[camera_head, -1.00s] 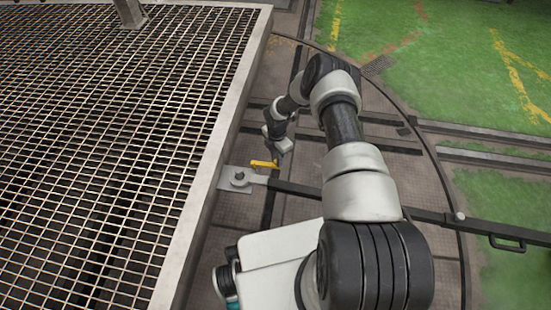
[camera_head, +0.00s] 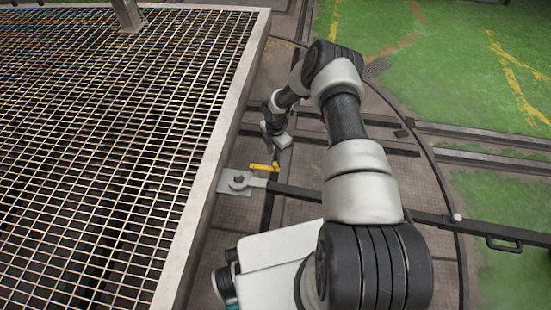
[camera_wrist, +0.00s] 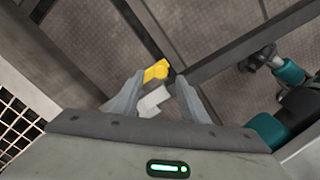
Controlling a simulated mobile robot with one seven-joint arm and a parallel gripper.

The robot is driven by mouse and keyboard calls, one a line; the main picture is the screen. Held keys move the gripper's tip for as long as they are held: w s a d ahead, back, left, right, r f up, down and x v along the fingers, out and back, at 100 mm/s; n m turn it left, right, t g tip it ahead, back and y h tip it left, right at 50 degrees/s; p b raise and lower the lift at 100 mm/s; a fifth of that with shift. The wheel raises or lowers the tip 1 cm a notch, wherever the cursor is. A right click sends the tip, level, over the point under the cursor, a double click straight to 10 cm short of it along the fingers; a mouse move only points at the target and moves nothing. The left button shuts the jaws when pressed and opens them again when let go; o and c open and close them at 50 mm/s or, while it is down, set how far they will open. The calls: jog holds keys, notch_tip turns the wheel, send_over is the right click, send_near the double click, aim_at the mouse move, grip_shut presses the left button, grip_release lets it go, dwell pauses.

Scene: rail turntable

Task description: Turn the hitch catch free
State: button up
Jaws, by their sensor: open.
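The yellow hitch catch (camera_head: 263,167) sits by the end of the dark drawbar (camera_head: 320,194), near the pale hitch plate (camera_head: 232,182) at the grating's edge. My gripper (camera_head: 275,152) is just above and beyond the catch in the head view; its fingers are too small to make out there. In the wrist view, my gripper (camera_wrist: 157,95) is open. The yellow catch (camera_wrist: 157,71) shows just beyond and between the fingertips. A small pale block (camera_wrist: 152,102) lies between the fingers. I cannot tell whether either finger touches the catch.
A raised metal grating (camera_head: 110,120) with a pale frame fills the left. Dark rails (camera_head: 480,130) cross the round turntable edge at right. The drawbar has a handle (camera_head: 507,243) at its far right. Green floor (camera_head: 460,60) lies beyond.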

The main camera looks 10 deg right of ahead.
notch_tip(320, 180, up, 13)
jog(key=p, duration=0.2)
jog(key=shift+f+p, duration=0.15)
jog(key=shift+p, duration=0.15)
jog(key=s+r+m+t+h, duration=0.1)
jog(key=s+r+m, duration=0.15)
jog(key=r, duration=0.85)
jog(key=s+d+r+m, duration=0.1)
jog(key=r+m, duration=0.3)
jog(key=r, duration=0.7)
jog(key=s+r+m+t+h, duration=0.1)
jog(key=s+r+m, duration=0.15)
jog(key=r, duration=0.75)
jog(key=s+a+r+m+t+y+p, duration=0.1)
jog(key=s+a+r+m+t, duration=0.1)
jog(key=s+r+m, duration=0.8)
jog(key=s+a+r+m+t+y, duration=0.15)
jog(key=s+r+m, duration=0.35)
jog(key=s, duration=1)
notch_tip(320, 180, up, 24)
jog(key=n+p, duration=0.1)
jog(key=p, duration=2.1)
jog(key=shift+w+a+f, duration=0.2)
jog(key=shift+w, duration=0.15)
jog(key=shift+f+h, duration=0.1)
jog(key=shift+h, duration=0.15)
jog(key=shift+c, duration=1.1)
